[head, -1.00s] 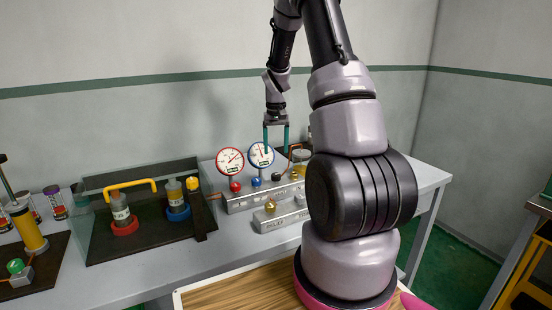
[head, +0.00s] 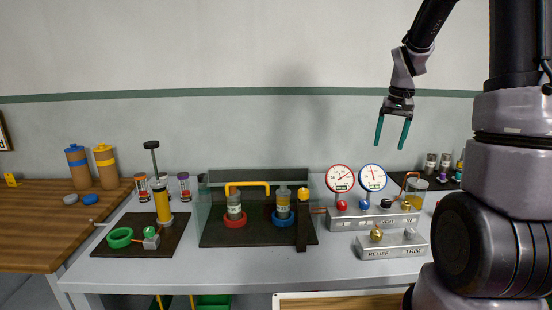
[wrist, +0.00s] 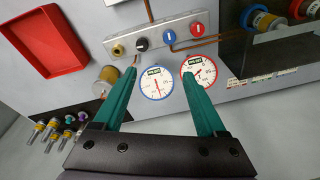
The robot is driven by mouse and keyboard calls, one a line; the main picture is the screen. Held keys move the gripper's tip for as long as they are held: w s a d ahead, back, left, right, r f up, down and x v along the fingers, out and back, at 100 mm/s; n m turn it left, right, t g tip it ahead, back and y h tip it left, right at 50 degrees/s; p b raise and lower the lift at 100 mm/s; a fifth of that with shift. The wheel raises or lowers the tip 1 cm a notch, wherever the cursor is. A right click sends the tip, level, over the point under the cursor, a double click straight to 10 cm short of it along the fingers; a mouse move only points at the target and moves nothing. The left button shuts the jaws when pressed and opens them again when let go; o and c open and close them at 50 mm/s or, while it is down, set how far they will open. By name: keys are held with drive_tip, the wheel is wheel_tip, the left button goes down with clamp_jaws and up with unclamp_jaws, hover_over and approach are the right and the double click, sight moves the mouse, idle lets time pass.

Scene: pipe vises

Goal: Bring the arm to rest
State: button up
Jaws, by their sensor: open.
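My gripper (head: 393,131) is open and empty, with two green fingers pointing down. In the head view it hangs in the air above and a little right of the two gauges. My arm rises at the right of the head view, partly out of the frame.
The grey bench holds a gauge manifold (head: 375,219), a RELIEF/TRIM block (head: 392,245), a dark tray with a yellow-handled rig (head: 247,187) and a pump board (head: 140,240). A wooden counter (head: 40,225) stands at left. The air before the wall is free.

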drive_tip(key=s+a+r+t, duration=0.1)
drive_tip(key=s+a+r, duration=0.2)
drive_tip(key=s, duration=0.4)
drive_tip(key=s+a+r+t+y, duration=0.1)
drive_tip(key=s+a+r+t, duration=0.1)
drive_tip(key=s+a+r, duration=0.2)
drive_tip(key=s+a+r+t, duration=0.2)
drive_tip(key=s+r, duration=0.5)
drive_tip(key=s, duration=0.4)
drive_tip(key=shift+s+a+y, duration=0.4)
drive_tip(key=shift+a, duration=0.35)
drive_tip(key=shift+w+r, duration=0.1)
